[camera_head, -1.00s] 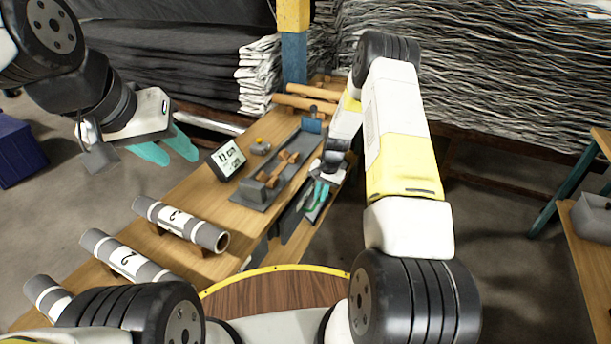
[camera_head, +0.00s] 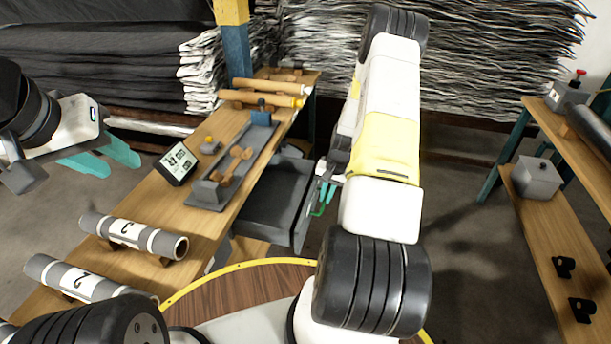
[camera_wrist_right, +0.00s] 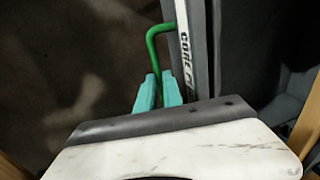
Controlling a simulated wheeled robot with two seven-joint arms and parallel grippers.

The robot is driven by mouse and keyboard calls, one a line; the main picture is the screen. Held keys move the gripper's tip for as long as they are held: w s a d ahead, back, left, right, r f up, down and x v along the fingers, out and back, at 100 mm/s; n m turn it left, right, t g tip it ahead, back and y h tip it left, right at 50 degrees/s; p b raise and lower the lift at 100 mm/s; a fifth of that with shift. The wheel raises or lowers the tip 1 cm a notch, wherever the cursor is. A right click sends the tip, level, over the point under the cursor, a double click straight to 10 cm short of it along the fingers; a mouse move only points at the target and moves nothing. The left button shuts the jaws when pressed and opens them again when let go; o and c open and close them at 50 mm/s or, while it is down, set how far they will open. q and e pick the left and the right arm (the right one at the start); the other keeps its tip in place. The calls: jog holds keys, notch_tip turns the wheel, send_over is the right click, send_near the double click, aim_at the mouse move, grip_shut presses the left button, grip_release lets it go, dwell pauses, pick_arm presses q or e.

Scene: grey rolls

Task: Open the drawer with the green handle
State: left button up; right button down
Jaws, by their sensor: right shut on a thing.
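The grey drawer (camera_head: 272,205) stands pulled out from under the wooden workbench, its inside visible in the head view. Its green handle (camera_head: 318,210) is on the front face, partly hidden by my right arm; it shows clearly in the right wrist view (camera_wrist_right: 152,42) beside a white label strip. My right gripper (camera_head: 327,192) is shut on the green handle, whose lower end goes between the teal fingertips (camera_wrist_right: 158,88). My left gripper (camera_head: 106,160) hangs at the left over the bench side, its teal fingers apart and empty.
On the workbench (camera_head: 205,215) are numbered grey rolls (camera_head: 135,234), a small sign (camera_head: 177,164), and a grey tray (camera_head: 215,192) with wooden pieces. A second bench (camera_head: 535,215) with a grey box (camera_head: 537,178) stands at the right. Floor between the benches is clear.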

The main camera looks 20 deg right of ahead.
jog(key=c, duration=1.8)
grip_release()
jog(key=shift+o, duration=0.2)
jog(key=shift+r, duration=0.1)
notch_tip(320, 180, up, 8)
jog(key=d, duration=0.1)
jog(key=shift+s+f, duration=0.25)
jog(key=shift+s, duration=0.15)
